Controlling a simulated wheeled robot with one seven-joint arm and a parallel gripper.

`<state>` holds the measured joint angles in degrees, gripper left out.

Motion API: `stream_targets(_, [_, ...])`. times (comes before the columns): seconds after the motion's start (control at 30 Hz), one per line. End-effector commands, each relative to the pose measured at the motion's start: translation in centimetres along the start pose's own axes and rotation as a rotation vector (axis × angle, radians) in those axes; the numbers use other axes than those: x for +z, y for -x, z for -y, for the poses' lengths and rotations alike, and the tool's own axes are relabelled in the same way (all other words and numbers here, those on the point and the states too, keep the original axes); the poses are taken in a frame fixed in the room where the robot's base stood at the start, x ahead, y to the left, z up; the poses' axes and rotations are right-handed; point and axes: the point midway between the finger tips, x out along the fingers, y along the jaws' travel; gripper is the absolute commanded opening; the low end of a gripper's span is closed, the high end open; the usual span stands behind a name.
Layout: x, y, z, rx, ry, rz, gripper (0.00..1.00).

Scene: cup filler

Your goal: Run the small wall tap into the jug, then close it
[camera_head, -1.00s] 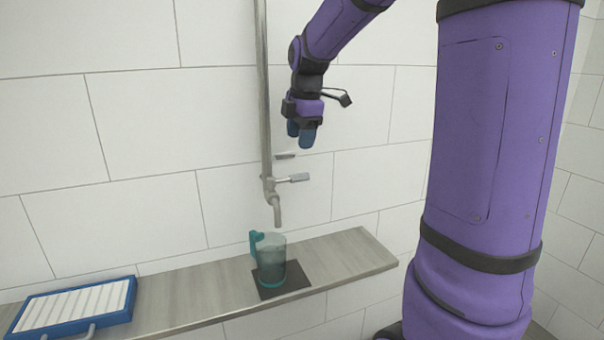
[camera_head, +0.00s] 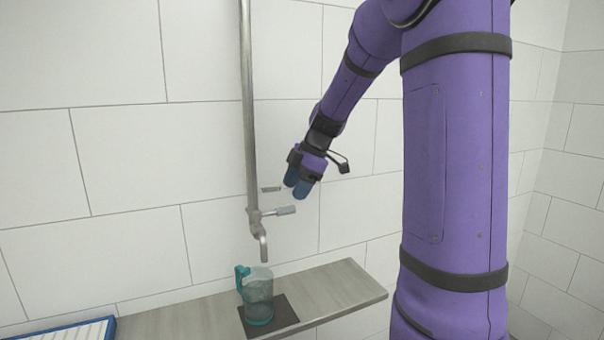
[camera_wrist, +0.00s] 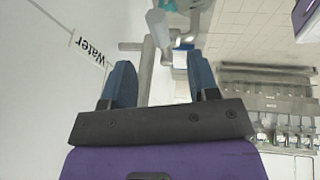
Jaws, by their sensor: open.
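The wall tap has a thin pipe, a short lever (camera_head: 284,210) pointing right and a spout (camera_head: 263,246) bent down. No stream shows under the spout. The clear jug (camera_head: 258,297) with a teal handle and base stands upright below it on a dark mat (camera_head: 287,313). I cannot tell whether it holds water. My gripper (camera_head: 296,190) is open, just above and right of the lever, apparently apart from it. In the wrist view the blue fingers (camera_wrist: 162,82) are spread, with the grey lever (camera_wrist: 158,27) beyond the tips. Part of the teal jug (camera_wrist: 183,44) shows behind it.
A grey shelf (camera_head: 340,287) carries the jug; its right end is free. A blue-rimmed tray (camera_head: 70,330) lies at the lower left. A small plate (camera_head: 271,189) sits on the wall above the lever. A "Water" label (camera_wrist: 88,48) shows in the wrist view.

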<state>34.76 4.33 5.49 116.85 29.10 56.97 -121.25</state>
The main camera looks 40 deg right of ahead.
Motion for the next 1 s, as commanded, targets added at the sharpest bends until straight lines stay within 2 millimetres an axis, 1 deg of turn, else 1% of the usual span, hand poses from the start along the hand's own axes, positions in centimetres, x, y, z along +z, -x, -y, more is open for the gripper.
stream_targets(0.03, [0.0,-0.9,0.1,-0.003,-0.001,-0.001,0.55])
stream_targets(0.1, [0.0,-2.1,0.1,-0.004,-0.002,-0.002,0.55])
stream_targets(0.2, [0.0,-3.5,0.1,-0.003,-0.001,-0.001,0.55])
stream_targets(0.4, [0.0,-5.5,0.0,-0.001,-0.001,0.0,0.55])
stream_targets(0.57, [0.0,-6.1,0.0,0.0,0.0,0.0,0.55])
stream_targets(0.8, [0.0,-6.2,0.0,0.001,0.0,0.001,0.55])
stream_targets(0.83, [0.0,-6.2,0.0,0.001,0.0,0.001,0.53])
stream_targets(0.87, [0.0,-6.2,0.0,0.001,0.0,0.001,0.46])
stream_targets(0.9, [0.0,-6.2,0.0,0.001,0.0,0.001,0.36])
stream_targets(0.97, [0.0,-6.2,0.0,0.0,0.0,0.001,0.23])
stream_targets(1.0, [0.0,-6.2,0.0,0.0,0.0,0.001,0.13])
